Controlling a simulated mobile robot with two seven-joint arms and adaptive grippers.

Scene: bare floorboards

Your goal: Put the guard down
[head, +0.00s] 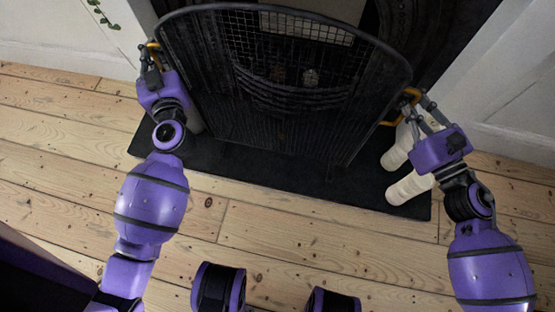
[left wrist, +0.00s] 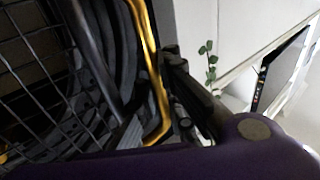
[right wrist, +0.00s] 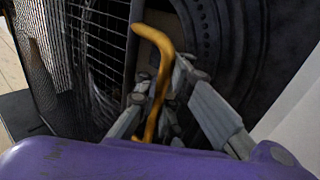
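The guard (head: 285,130) is a black mesh fire screen with a curved top rail and a brass handle on each side. It stands across the fireplace opening, above or on the dark hearth; I cannot tell whether its bottom edge touches. My left gripper (head: 151,59) is at the left brass handle (left wrist: 152,75), its fingers closed about it. My right gripper (head: 414,103) is shut on the right brass handle (right wrist: 158,85), with a finger on either side in the right wrist view. Mesh also shows in the left wrist view (left wrist: 30,75).
The dark hearth slab (head: 270,168) lies under the guard. Cream cylinders, perhaps candles (head: 408,188), stand on its right end, close to my right gripper. White walls flank the fireplace. Bare floorboards (head: 285,235) are clear in front. A leafy sprig (head: 103,14) shows at upper left.

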